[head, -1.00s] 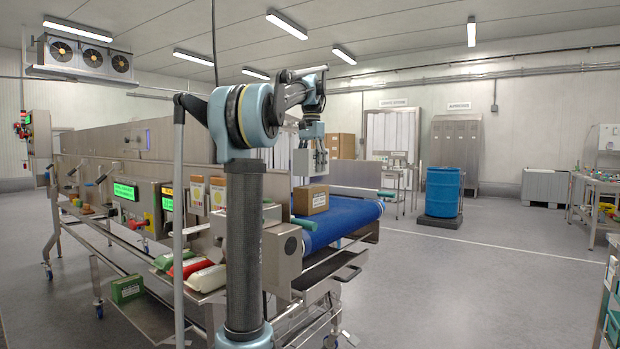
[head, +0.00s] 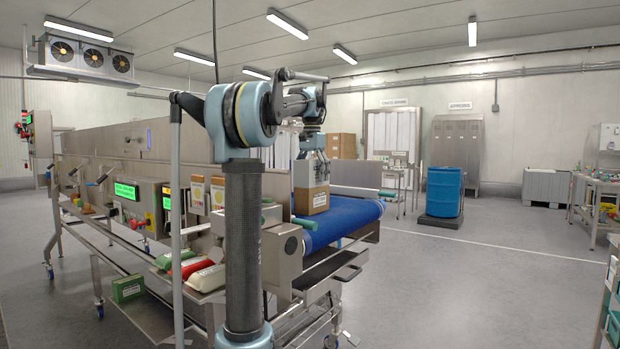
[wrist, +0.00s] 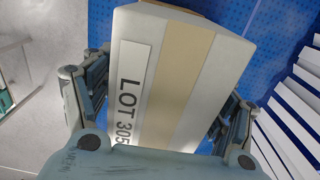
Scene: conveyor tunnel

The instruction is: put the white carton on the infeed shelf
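The white carton (wrist: 190,75), with a tan tape stripe and a LOT 305 label, fills the middle of the wrist view. It also shows in the head view (head: 304,174), just above or behind a brown carton (head: 311,202); I cannot tell whether they touch. My gripper (head: 314,165) points down with its fingers on either side of the white carton, closed on it; the fingers also flank it in the wrist view (wrist: 160,105). The lower part of the carton is hidden. I cannot make out for certain which surface is the infeed shelf.
The blue conveyor belt (head: 345,218) runs beneath the cartons. A control panel (head: 140,200) and several product packs (head: 205,275) stand on the near side. A blue drum (head: 443,192) stands off to the right. The floor on the right is open.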

